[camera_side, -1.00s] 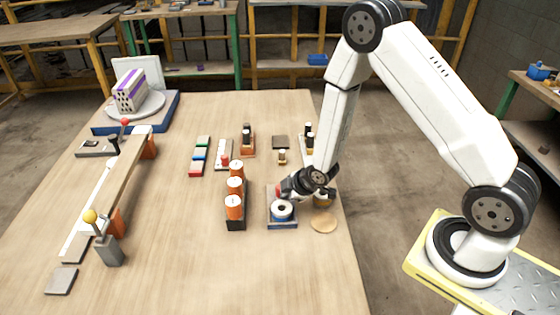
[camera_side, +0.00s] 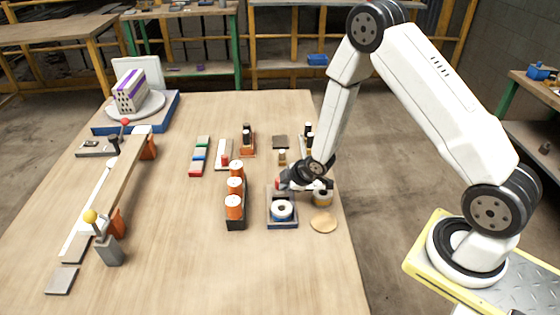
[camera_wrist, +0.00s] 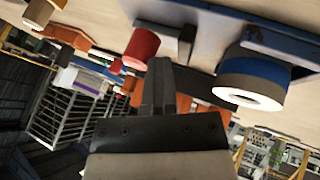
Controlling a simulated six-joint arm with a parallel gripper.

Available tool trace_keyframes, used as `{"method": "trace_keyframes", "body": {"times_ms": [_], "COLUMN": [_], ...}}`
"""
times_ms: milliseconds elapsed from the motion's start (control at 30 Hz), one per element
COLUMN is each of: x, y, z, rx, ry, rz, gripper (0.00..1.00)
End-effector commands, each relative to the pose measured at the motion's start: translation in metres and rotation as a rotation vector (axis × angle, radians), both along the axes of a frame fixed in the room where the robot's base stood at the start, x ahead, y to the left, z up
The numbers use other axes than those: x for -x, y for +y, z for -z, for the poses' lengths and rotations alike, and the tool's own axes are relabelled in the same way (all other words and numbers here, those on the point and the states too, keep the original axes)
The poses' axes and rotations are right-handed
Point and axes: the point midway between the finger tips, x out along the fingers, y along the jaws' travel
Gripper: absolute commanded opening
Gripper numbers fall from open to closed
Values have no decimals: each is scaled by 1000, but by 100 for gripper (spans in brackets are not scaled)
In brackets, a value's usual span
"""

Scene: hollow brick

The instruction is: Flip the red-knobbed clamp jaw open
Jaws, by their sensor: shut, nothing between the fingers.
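The red knob (camera_side: 125,122) of the clamp shows at the far left of the bench in the side view, by the far end of the long brown-and-white bar (camera_side: 118,180). Its jaw is too small there to tell its position. My gripper (camera_side: 290,182) is far to the right of the clamp, low over the blue tray with the tape roll. In the wrist view its fingers (camera_wrist: 163,64) are together and empty, close to a red cylinder (camera_wrist: 142,46). I cannot make out the clamp in the wrist view.
A blue-and-white roll (camera_side: 281,210) sits in a blue-edged tray below my gripper. Several orange cylinders (camera_side: 235,187) stand in a rack left of it. A yellow-knobbed clamp (camera_side: 90,216) is at the near left.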

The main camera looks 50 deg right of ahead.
Motion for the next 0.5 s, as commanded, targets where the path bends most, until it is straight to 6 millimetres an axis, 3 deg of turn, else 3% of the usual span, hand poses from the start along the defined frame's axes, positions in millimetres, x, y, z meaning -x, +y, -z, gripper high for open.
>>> {"method": "trace_keyframes", "body": {"times_ms": [500], "x": [8], "y": [-4], "z": [-15], "rx": [0], "ry": [-6], "rz": [9], "gripper": [0]}}
